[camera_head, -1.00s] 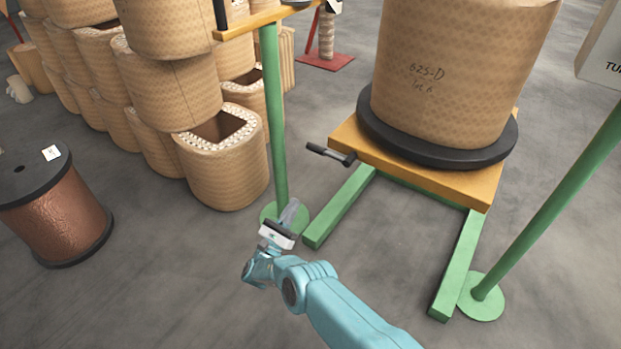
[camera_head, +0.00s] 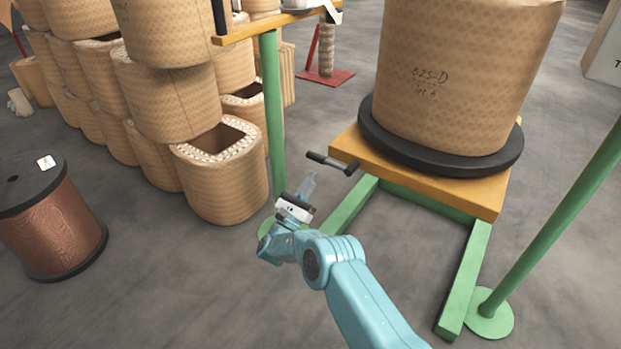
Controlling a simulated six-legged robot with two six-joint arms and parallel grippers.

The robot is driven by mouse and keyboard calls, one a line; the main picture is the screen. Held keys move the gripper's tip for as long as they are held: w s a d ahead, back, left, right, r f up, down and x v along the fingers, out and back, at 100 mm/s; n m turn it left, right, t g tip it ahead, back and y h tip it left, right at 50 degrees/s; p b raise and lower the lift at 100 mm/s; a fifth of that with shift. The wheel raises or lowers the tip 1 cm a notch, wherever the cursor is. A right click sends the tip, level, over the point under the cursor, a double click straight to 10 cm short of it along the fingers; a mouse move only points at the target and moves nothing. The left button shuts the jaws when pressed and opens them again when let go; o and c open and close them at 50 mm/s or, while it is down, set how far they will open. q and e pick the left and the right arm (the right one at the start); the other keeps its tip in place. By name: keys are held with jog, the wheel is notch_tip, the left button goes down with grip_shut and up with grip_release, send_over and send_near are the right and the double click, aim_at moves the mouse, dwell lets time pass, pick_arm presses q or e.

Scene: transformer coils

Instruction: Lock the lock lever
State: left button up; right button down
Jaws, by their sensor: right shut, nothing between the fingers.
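The black lock lever (camera_head: 330,163) sticks out to the left from the front left corner of the yellow platform (camera_head: 412,176). Its handle lies roughly level, pointing left. My right gripper (camera_head: 308,184) is shut and empty. Its tips point up in the picture, a little below and left of the lever, and look apart from it. The platform sits on a green frame (camera_head: 462,285) and carries a black round base (camera_head: 440,152) with a large tan wrapped coil (camera_head: 458,75). My left gripper is not in view.
A green post (camera_head: 273,110) stands just left of the lever and gripper. Another green post (camera_head: 560,215) stands at the right. Stacked tan coils (camera_head: 225,180) fill the left, with a copper spool (camera_head: 55,225) before them. Grey floor (camera_head: 190,290) is clear in front.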

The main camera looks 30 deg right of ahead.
jog(key=shift+d+r, duration=0.2)
jog(key=shift+r, duration=1.1)
